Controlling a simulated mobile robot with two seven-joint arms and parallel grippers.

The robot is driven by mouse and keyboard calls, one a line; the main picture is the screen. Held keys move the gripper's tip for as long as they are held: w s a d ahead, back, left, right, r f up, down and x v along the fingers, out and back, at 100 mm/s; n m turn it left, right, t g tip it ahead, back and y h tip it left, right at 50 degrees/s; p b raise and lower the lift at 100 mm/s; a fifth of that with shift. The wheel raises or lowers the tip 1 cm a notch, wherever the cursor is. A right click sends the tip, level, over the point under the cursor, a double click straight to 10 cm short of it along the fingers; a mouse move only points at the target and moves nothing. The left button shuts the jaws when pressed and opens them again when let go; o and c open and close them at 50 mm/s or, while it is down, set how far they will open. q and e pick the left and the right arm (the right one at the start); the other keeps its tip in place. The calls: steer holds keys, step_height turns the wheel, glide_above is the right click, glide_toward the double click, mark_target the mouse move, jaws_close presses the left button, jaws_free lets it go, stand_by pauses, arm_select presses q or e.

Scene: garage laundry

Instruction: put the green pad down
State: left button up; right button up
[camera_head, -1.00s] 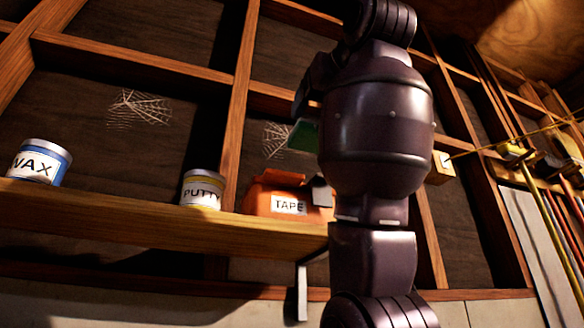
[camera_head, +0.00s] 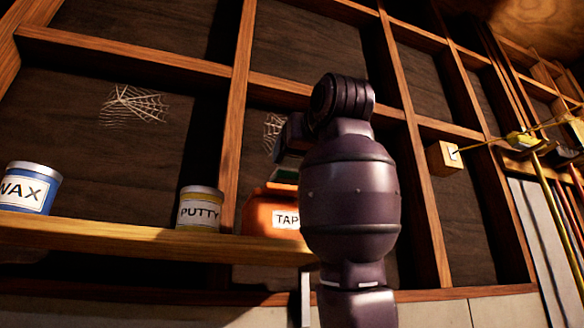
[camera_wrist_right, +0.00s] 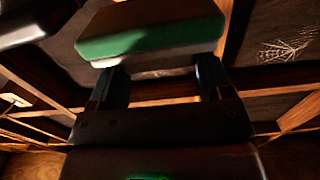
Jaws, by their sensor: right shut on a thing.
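My right gripper (camera_head: 287,150) is mostly hidden behind my own arm in the head view. The green pad (camera_head: 284,175) shows there as a small green strip just above the orange TAPE box (camera_head: 268,212) in the picture; I cannot tell if they touch. In the right wrist view the pad (camera_wrist_right: 150,42) is a block with a green band, a tan face and a pale underside. It sits at the tips of the two dark fingers of my right gripper (camera_wrist_right: 162,76), which is shut on it. My left gripper is not in view.
The wooden shelf (camera_head: 130,240) holds a blue WAX can (camera_head: 28,190) and a yellow PUTTY can (camera_head: 200,210) left of the box. Shelf between the cans is bare. Wall studs and a yellow line with a wooden block (camera_head: 443,158) are at right.

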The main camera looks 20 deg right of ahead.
mark_target(292, 174)
steer(key=w+p, duration=0.1)
steer(key=w, duration=0.3)
steer(key=shift+w+a+f, duration=0.1)
steer(key=shift+w+f, duration=0.05)
steer(key=shift+w, duration=0.2)
steer(key=shift+s+f+p, duration=0.2)
steer(key=shift+f+p, duration=0.1)
steer(key=shift+f, duration=0.3)
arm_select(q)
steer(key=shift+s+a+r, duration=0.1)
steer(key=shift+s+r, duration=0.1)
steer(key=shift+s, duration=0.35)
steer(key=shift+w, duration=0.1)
arm_select(e)
steer(key=shift+f, duration=0.2)
steer(key=o, duration=1.3)
steer(key=shift+c, duration=0.2)
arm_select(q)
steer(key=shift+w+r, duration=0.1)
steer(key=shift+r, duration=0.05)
